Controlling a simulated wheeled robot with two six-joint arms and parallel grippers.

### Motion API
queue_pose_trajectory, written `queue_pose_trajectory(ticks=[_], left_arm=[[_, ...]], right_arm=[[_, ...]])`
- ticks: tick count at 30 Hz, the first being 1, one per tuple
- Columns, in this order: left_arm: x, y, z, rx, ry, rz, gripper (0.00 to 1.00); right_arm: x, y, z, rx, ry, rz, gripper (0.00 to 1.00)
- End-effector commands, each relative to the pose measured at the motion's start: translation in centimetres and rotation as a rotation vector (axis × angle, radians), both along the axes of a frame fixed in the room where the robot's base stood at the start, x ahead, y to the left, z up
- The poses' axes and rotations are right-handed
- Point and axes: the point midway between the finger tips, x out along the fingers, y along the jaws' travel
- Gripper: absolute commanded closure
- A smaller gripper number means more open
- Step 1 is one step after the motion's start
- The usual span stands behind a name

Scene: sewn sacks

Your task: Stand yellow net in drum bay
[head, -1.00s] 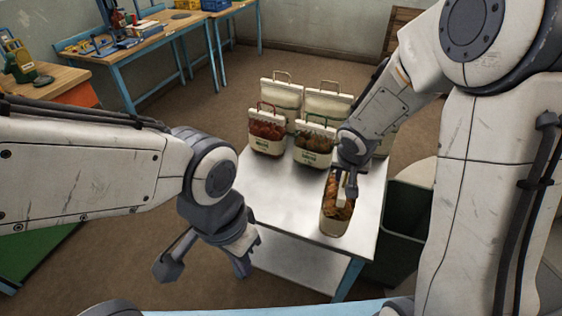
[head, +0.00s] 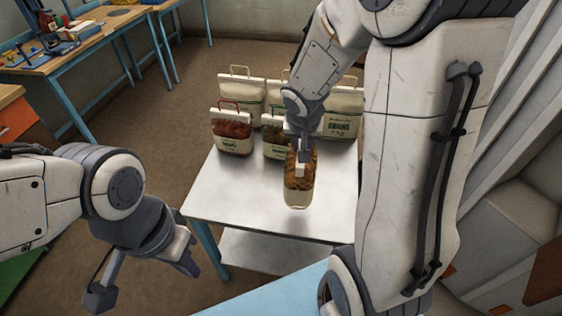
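A sack with amber-brown net sides and a cream base (head: 298,199) is upright over the front of the metal table (head: 235,190); it is the closest match to the yellow net. My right gripper (head: 301,168) is at its upper part and appears shut on it. A faint shadow shows on the table just below the sack, so it seems slightly raised. My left gripper (head: 143,281) is open and empty, left of the table and clear of it. I cannot make out a drum bay in this view.
A red-filled sack (head: 232,138), a green-handled sack (head: 275,145), and cream sacks (head: 241,97) (head: 343,124) stand along the table's back. The table's front left is bare. My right arm hides its right side. A workbench (head: 82,46) stands at back left.

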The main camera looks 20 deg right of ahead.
Motion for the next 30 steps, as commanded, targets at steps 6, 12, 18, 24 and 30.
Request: queue_pose_trajectory(ticks=[6,12,18,24,30], left_arm=[[0.0,0.0,0.0,0.0,0.0,0.0,1.0],[0.0,0.0,-0.7,0.0,0.0,0.0,1.0],[0.0,0.0,-1.1,0.0,0.0,0.0,1.0],[0.0,0.0,-0.9,0.0,0.0,0.0,1.0],[0.0,0.0,-0.8,0.0,0.0,0.0,1.0]], right_arm=[[-0.8,-1.6,0.7,0.002,-0.003,-0.058,1.0],[1.0,0.1,-1.1,0.001,0.0,-0.058,1.0],[3.6,2.8,-3.2,0.002,0.0,-0.057,1.0],[6.0,5.2,-5.1,0.001,0.0,-0.058,1.0],[7.0,6.2,-5.9,0.002,-0.003,-0.062,1.0]])
